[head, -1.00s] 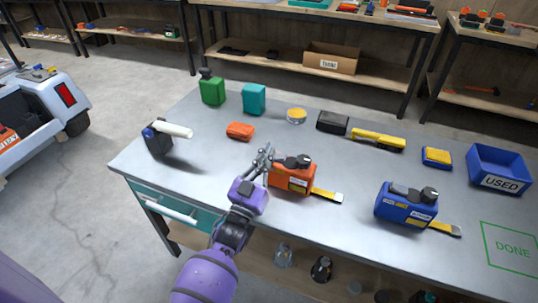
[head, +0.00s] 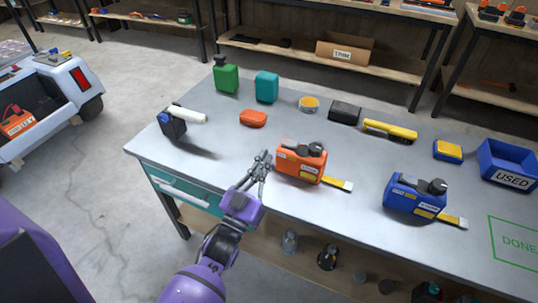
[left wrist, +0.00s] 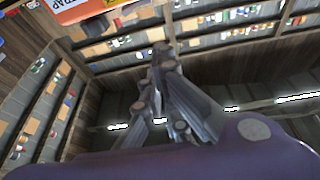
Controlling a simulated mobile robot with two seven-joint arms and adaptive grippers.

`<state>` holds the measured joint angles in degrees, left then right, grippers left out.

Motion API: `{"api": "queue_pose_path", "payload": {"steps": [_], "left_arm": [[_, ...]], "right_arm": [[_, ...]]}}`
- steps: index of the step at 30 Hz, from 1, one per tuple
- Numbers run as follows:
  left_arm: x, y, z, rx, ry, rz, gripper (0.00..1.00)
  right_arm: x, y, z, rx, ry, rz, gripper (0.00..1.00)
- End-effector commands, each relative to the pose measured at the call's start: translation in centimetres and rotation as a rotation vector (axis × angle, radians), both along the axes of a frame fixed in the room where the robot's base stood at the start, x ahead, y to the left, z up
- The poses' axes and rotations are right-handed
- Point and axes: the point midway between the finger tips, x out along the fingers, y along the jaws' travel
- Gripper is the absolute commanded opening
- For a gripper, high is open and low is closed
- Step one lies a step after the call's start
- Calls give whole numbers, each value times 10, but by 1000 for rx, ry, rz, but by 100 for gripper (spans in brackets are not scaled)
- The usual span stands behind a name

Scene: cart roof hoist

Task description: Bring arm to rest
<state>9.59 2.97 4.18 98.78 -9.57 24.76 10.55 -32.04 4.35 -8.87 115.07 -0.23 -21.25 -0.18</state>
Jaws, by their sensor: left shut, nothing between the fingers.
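My left arm is purple and comes in from the bottom of the head view. Its gripper (head: 263,164) is shut and empty above the near edge of the workbench (head: 225,170), just left of an orange boxy device (head: 300,164) with a yellow-tipped strip. I see a small gap between them in the head view. In the left wrist view the closed fingers (left wrist: 160,60) point up, and the orange device (left wrist: 85,8) shows at the top left. My right gripper is not in view.
A blue device (head: 413,193), a blue USED bin (head: 508,165) and a green DONE outline (head: 515,243) lie to the right. A dark device with a white cylinder (head: 175,122) stands at the left. A cart (head: 50,95) stands beyond it. The bench front holds a teal drawer (head: 180,188).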

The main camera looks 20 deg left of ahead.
Motion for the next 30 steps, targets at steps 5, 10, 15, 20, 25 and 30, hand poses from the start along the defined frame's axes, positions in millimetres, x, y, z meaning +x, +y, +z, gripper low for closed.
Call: {"api": "queue_pose_path", "payload": {"steps": [5, 10, 15, 20, 25, 30], "left_arm": [[0, 0, 0, 0, -1, 0, 0], [0, 0, 0, 0, -1, 0, 0], [-2, 0, -1, 0, 8, 1, 0], [-30, 7, -34, 8, 157, 24, 0], [-117, 14, -105, 22, 514, 64, 0], [-223, 7, -160, 24, 854, 72, 0]], "right_arm": [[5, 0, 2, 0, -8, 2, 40], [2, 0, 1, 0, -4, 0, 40], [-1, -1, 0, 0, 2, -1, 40], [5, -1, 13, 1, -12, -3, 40], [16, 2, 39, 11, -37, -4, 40], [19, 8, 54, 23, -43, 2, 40]]}}
